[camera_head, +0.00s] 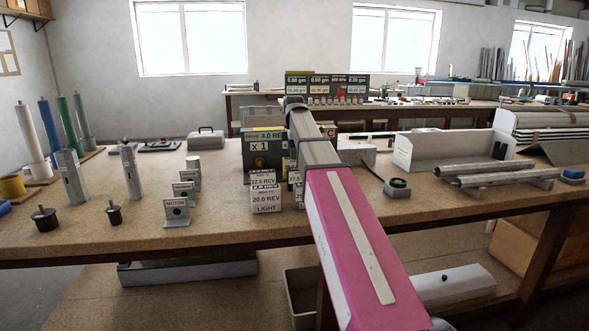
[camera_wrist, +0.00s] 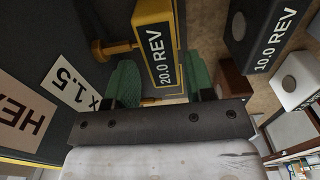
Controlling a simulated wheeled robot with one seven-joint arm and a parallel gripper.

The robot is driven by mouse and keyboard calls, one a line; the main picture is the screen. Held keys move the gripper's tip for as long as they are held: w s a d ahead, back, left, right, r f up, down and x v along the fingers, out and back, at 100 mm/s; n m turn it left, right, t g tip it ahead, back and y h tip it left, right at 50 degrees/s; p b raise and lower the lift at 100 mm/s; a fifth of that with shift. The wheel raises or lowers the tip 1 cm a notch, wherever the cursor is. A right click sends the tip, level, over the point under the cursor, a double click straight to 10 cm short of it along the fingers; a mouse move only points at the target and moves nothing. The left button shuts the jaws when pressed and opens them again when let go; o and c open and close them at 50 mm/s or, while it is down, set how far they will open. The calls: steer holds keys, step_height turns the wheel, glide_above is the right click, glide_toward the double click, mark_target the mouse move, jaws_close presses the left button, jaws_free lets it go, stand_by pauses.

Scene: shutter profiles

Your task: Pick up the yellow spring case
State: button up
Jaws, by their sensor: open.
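A yellow case with a black "20.0 REV" label (camera_wrist: 150,12) shows in the wrist view, at the top middle. My gripper (camera_wrist: 162,78) has green fingers spread apart, one on each side of the case's near end. The fingers look apart from the case, though the left gap is narrow. I cannot tell whether they touch it. In the head view my pink and grey arm reaches over the bench and covers this area, so neither the gripper nor the yellow case can be made out there.
In the wrist view a dark "10.0 REV" case (camera_wrist: 262,30) and a white case (camera_wrist: 292,88) stand to the right. A "x 1.5" card (camera_wrist: 73,88) lies left. In the head view, labelled boxes (camera_head: 265,193) crowd the bench (camera_head: 225,220) beside my arm.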

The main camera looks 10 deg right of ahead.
mark_target(294, 162)
step_height(294, 162, down, 4)
steer(key=shift+f, duration=0.25)
steer(key=c, duration=0.8)
steer(key=shift+r, duration=0.2)
